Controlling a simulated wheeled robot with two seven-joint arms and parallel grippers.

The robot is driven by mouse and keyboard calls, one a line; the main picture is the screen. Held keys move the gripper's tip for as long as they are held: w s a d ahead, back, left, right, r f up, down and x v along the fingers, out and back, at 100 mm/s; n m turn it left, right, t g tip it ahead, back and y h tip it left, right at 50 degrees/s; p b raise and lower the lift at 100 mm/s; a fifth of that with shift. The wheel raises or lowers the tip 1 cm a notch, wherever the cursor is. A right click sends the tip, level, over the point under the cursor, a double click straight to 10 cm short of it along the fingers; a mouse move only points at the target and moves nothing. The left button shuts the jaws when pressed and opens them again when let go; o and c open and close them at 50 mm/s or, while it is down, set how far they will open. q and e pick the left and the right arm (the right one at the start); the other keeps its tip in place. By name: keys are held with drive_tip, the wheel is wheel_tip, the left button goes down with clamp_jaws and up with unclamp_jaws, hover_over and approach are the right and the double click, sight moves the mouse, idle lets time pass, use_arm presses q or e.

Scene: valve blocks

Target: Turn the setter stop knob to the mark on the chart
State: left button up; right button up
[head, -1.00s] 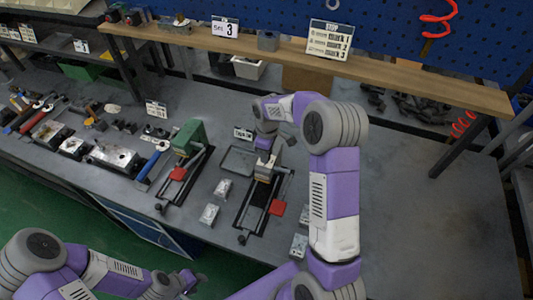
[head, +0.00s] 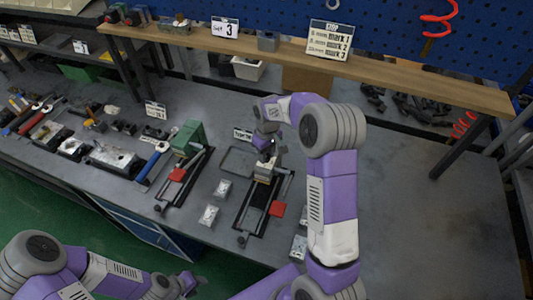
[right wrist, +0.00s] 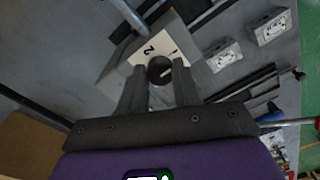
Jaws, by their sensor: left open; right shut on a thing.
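The setter is a grey block with a pale face (right wrist: 150,52), marked "2" and "1". Its dark round setter stop knob (right wrist: 160,70) carries a white pointer line. My right gripper (right wrist: 160,82) is shut on the knob, one finger on each side. In the head view my right gripper (head: 266,150) is at the top of the setter (head: 264,172), and the knob is hidden there. The chart (head: 329,40) stands on the shelf with several "mark" lines, its small print hard to read. My left gripper (head: 187,284) is open and empty, low in front of the bench.
A card with "3" (head: 225,28) stands on the wooden shelf (head: 400,77). A green-headed fixture (head: 188,138) and small metal blocks (head: 222,188) are left of the setter. The bench's right side is clear.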

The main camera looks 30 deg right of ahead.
drive_tip(key=shift+w+r, duration=0.1)
drive_tip(key=o, duration=1.1)
drive_tip(key=shift+c, duration=0.2)
wheel_tip(320, 180, up, 8)
drive_tip(key=shift+d+f, duration=0.1)
drive_tip(key=shift+f, duration=0.15)
